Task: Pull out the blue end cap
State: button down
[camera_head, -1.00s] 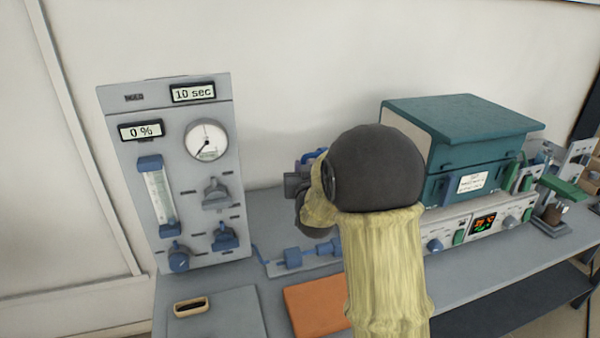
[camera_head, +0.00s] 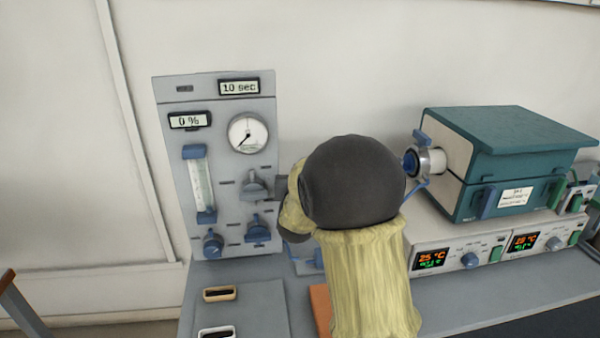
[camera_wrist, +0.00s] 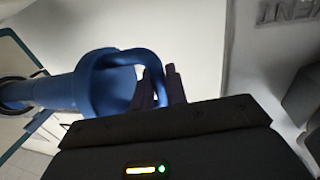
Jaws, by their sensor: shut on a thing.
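The blue end cap (camera_wrist: 98,88) fills the left of the wrist view. It has a wide flange, a narrower body running left, and a loop handle (camera_wrist: 135,55). My gripper (camera_wrist: 160,84) has its dark fingers shut on this loop at its right end. In the head view my arm hides the gripper and the held cap. The metal tube end (camera_head: 435,160) sticks out of the left side of the green furnace (camera_head: 505,155). A blue part shows at its mouth; I cannot tell whether it belongs to the cap.
A grey gas panel (camera_head: 262,90) with gauge, flow tube and knobs stands behind my arm, to the left. Controllers with orange readouts (camera_head: 455,258) sit under the furnace. An orange mat (camera_head: 320,308) is partly hidden. A blue hose hangs by the tube end.

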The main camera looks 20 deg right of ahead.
jog(key=shift+r, duration=0.1)
jog(key=c, duration=1.5)
grip_release()
jog(key=shift+s, duration=0.1)
jog(key=shift+b+v, duration=1)
jog(key=shift+v, duration=7.6)
jog(key=shift+a, duration=0.1)
